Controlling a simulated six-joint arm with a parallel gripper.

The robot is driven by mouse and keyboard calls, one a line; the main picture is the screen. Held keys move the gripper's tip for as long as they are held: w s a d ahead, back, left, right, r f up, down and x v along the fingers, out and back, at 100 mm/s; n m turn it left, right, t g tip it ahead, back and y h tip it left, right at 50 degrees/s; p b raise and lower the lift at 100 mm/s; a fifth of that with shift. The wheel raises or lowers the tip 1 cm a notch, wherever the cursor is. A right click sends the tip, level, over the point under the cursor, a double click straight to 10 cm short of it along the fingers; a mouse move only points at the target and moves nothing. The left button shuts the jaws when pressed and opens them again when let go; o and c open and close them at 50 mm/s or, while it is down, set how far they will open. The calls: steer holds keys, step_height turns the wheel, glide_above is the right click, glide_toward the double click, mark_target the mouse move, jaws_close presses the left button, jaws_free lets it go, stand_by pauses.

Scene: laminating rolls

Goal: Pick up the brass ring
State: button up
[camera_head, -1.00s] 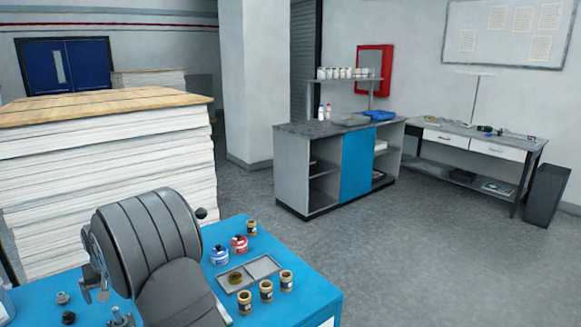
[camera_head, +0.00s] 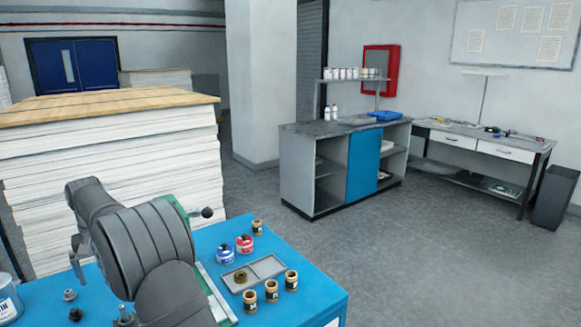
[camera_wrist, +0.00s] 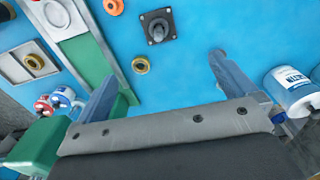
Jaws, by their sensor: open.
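A small brass ring (camera_wrist: 140,65) lies flat on the blue bench top in the wrist view. My gripper (camera_wrist: 163,82) is open, its two fingers spread wide with nothing between them. The ring shows ahead of the gap, nearer the left finger and apart from both. A second brass-coloured ring (camera_wrist: 33,61) sits in the grey tray at the left; the head view shows this ring (camera_head: 240,277) in the left compartment. My arm hides the gripper and the loose ring in the head view.
A dark post on a square base (camera_wrist: 158,25) stands beyond the loose ring. A green and grey strip (camera_wrist: 88,52) runs left of it. A white tin (camera_wrist: 298,90) is beside the right finger. Red (camera_head: 244,244) and blue (camera_head: 224,254) jars and several brown cylinders (camera_head: 271,290) stand near the tray.

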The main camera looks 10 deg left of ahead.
steer(key=shift+f, duration=0.55)
steer(key=shift+c, duration=0.2)
steer(key=c, duration=0.7)
steer(key=w+d+f+n+y, duration=0.1)
steer(key=w+d+f+n, duration=0.1)
steer(key=d+f, duration=0.2)
steer(key=w+d+f+n+y, duration=0.1)
steer(key=w+d+f, duration=0.1)
steer(key=d+f, duration=0.2)
steer(key=w+d+f+n+t+y, duration=0.1)
steer(key=w+d+f+n+y, duration=0.1)
steer(key=d+f, duration=0.2)
steer(key=shift+w+d+f+n, duration=0.15)
steer(key=shift+w+d+n, duration=0.15)
steer(key=shift+d, duration=0.35)
steer(key=w+a, duration=0.1)
steer(key=a, duration=0.2)
steer(key=w+a, duration=0.1)
steer(key=a, duration=0.3)
steer(key=w+a, duration=0.1)
steer(key=a, duration=0.3)
steer(key=shift+w, duration=0.25)
steer(key=shift+x, duration=2.5)
